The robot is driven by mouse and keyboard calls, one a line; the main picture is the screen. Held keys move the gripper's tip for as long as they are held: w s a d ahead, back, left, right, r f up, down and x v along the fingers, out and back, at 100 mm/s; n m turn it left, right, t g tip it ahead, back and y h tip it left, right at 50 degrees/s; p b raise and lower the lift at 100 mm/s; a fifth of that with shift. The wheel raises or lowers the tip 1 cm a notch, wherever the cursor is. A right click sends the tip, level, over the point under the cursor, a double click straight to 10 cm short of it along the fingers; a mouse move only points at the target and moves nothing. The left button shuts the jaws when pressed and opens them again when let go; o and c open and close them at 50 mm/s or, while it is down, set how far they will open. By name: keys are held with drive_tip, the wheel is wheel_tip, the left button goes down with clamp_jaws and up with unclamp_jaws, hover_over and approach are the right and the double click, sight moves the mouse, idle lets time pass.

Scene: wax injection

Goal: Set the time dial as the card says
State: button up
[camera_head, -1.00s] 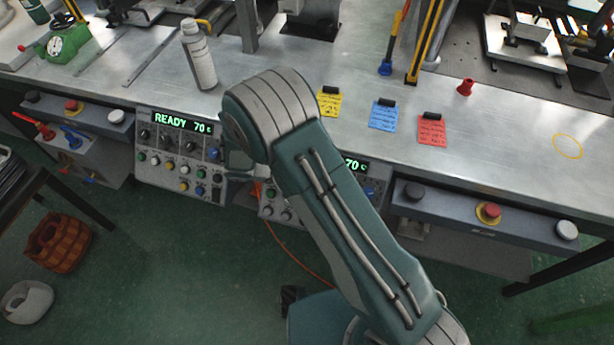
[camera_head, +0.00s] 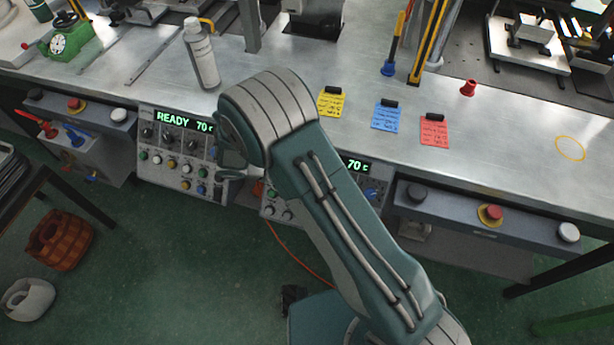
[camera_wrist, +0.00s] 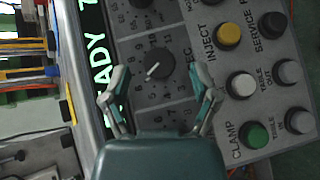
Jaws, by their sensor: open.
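In the wrist view my gripper (camera_wrist: 160,78) is open, its two fingertips on either side of a black dial (camera_wrist: 158,63) with a white pointer line. Numbers ring this dial and letters ending in "EC" stand beside it; I cannot tell whether the fingers touch it. Another dark dial (camera_wrist: 140,3) is cut off at the top edge. In the head view the control panel (camera_head: 147,166) reads "READY 70", and my arm hides part of it. A yellow card (camera_head: 330,103), a blue card (camera_head: 388,115) and a red card (camera_head: 434,131) lie on the bench, their writing too small to read.
Beside the dial are a yellow button (camera_wrist: 229,34), a white button (camera_wrist: 241,85) and a green button (camera_wrist: 254,135). A second panel (camera_head: 276,210) is partly behind my arm.

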drive_tip(key=v, duration=1)
drive_tip(key=shift+a+f, duration=0.15)
drive_tip(key=shift+a, duration=0.05)
drive_tip(key=shift+w, duration=0.1)
drive_tip(key=s+d+r+m+g+y, duration=0.1)
drive_tip(key=s+d+r+m+y, duration=0.15)
drive_tip(key=d+r, duration=0.5)
drive_tip(key=s+d+r+m+g+y, duration=0.1)
drive_tip(key=d+r+y, duration=0.4)
drive_tip(key=r, duration=0.4)
drive_tip(key=s+d+r+m+t+y, duration=0.1)
drive_tip(key=s+d+r+t+y, duration=0.1)
drive_tip(key=s, duration=0.5)
drive_tip(key=s+d+r+m+t+y, duration=0.1)
drive_tip(key=s+d+r+m+t, duration=0.1)
drive_tip(key=s+d+r+t, duration=0.2)
drive_tip(key=s+d+r, duration=0.2)
drive_tip(key=s+d, duration=0.1)
drive_tip(key=d, duration=0.1)
drive_tip(key=shift+s+d+r+y, duration=0.2)
drive_tip(key=shift+d+r+y, duration=0.15)
drive_tip(key=shift+d+r, duration=0.05)
drive_tip(key=shift+m, duration=0.25)
drive_tip(key=shift+c, duration=0.3)
